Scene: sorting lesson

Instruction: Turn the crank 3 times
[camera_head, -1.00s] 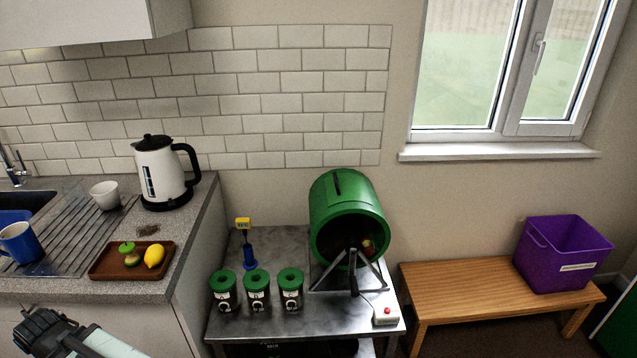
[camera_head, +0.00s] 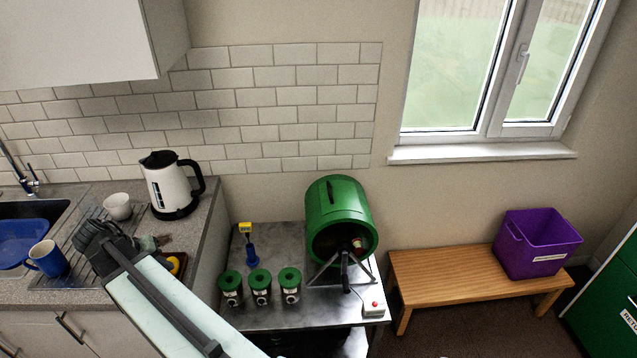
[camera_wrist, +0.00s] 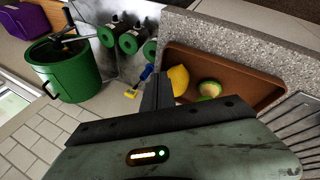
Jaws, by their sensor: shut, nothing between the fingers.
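The green drum (camera_head: 338,212) lies on its side on a dark stand on the metal table. Its black crank handle (camera_head: 345,272) hangs down at the front of the drum, and something reddish shows in its mouth. The drum also shows at the upper left of the wrist view (camera_wrist: 62,75). My gripper (camera_head: 97,240) is shut and empty above the counter at the left, well apart from the drum and crank. In the wrist view its dark fingers (camera_wrist: 158,92) are together beside a lemon.
The brown tray (camera_wrist: 237,82) holds a lemon (camera_wrist: 179,80). A purple bin (camera_head: 538,243) stands on the wooden bench (camera_head: 425,275).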

